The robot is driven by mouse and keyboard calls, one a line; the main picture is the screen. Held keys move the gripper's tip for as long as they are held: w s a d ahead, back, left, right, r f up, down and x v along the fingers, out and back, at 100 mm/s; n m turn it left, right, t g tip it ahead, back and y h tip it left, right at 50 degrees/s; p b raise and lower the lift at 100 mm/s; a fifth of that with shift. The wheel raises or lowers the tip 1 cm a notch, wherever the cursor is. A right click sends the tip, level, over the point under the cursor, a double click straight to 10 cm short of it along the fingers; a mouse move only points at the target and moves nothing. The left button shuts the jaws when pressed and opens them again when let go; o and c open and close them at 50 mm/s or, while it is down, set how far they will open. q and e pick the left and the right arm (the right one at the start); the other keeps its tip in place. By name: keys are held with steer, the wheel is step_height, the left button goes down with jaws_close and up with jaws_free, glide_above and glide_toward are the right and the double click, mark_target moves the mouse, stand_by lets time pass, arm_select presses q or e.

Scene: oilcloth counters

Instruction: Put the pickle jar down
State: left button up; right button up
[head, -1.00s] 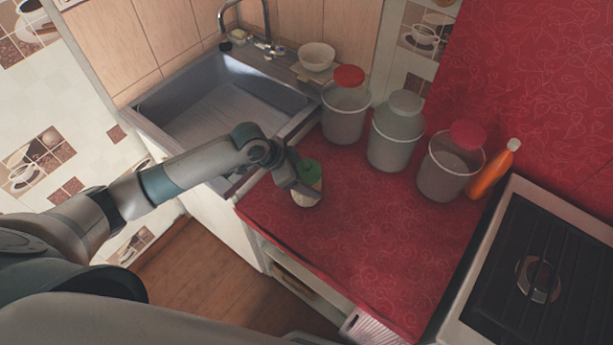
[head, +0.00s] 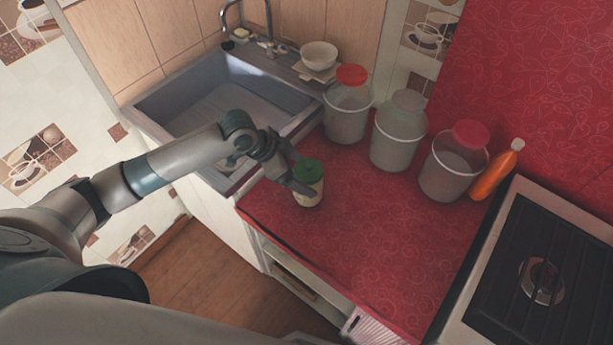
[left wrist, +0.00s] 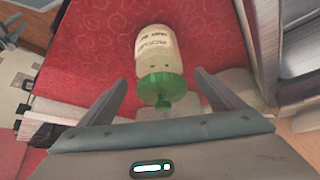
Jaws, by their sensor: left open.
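The pickle jar (head: 309,192) has a green lid and a pale label. It stands upright on the red counter (head: 375,235), near the counter's left part beside the sink. My left gripper (head: 297,173) is open at the jar's left side, its fingers close to the lid. In the left wrist view the jar (left wrist: 165,62) lies ahead of and between the open fingers of the gripper (left wrist: 165,92), with its green lid towards me. My right gripper is not in view.
Three clear tubs stand at the back: one with a red lid (head: 346,115), a grey-lidded one (head: 396,140) and another red-lidded one (head: 447,175). An orange bottle (head: 496,172) is beside them. The stove (head: 530,270) is right, the sink (head: 215,105) left. The front counter is clear.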

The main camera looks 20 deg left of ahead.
arm_select(q)
steer(key=b+v, duration=0.1)
steer(key=v, duration=0.7)
steer(key=shift+d, duration=0.15)
stand_by(0.5)
